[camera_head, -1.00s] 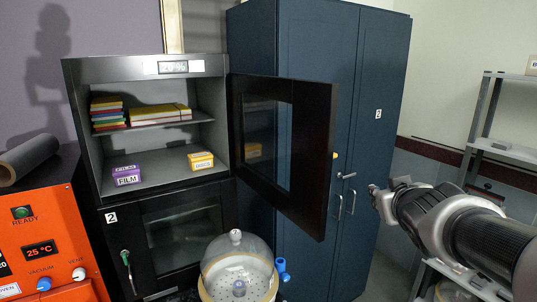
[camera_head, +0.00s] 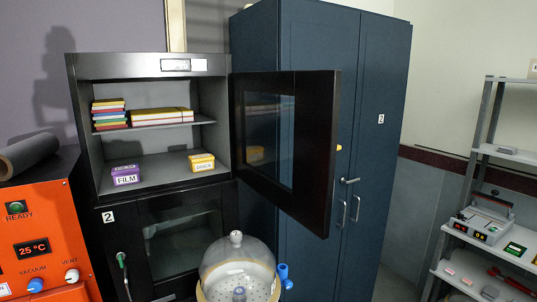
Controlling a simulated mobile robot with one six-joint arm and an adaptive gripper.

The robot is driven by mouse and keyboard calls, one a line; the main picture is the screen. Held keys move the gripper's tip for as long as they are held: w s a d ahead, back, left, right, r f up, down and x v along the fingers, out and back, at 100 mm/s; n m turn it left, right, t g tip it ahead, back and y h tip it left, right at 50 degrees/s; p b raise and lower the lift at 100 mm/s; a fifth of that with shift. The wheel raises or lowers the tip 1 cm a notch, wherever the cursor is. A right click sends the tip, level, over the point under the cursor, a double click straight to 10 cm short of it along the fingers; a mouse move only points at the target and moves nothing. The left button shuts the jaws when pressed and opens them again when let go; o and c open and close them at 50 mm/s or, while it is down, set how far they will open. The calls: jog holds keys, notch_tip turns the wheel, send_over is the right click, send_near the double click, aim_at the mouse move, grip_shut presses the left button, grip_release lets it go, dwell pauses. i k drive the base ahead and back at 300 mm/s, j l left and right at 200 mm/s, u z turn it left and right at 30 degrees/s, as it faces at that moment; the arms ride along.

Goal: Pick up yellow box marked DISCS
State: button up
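The yellow box marked DISCS (camera_head: 202,162) sits on the floor of the upper compartment of the dark cabinet (camera_head: 85,66), towards its right side. Its white label faces out. A purple box marked FILM (camera_head: 126,175) sits to its left on the same floor, with a gap between them. The compartment's door (camera_head: 314,150) stands wide open to the right. My gripper is out of view, so its state is hidden.
A shelf above holds several stacked coloured packs (camera_head: 109,115) and flat yellow packs (camera_head: 160,116). A glass bell jar (camera_head: 237,262) stands in front below. A blue cupboard (camera_head: 377,200) is behind the door. An orange oven (camera_head: 38,235) is at left, a metal rack (camera_head: 466,190) at right.

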aim_at(199, 163)
jog(key=i+l+u, duration=0.15)
jog(key=u, duration=0.3)
jog(key=i+l+u, duration=0.1)
jog(key=l+u, duration=0.6)
jog(key=u, duration=0.15)
jog(key=l+u, duration=0.55)
jog(key=l, duration=0.75)
jog(key=k+l+u, duration=0.1)
jog(key=l, duration=0.75)
jog(key=l+u, duration=0.15)
jog(key=u, duration=0.35)
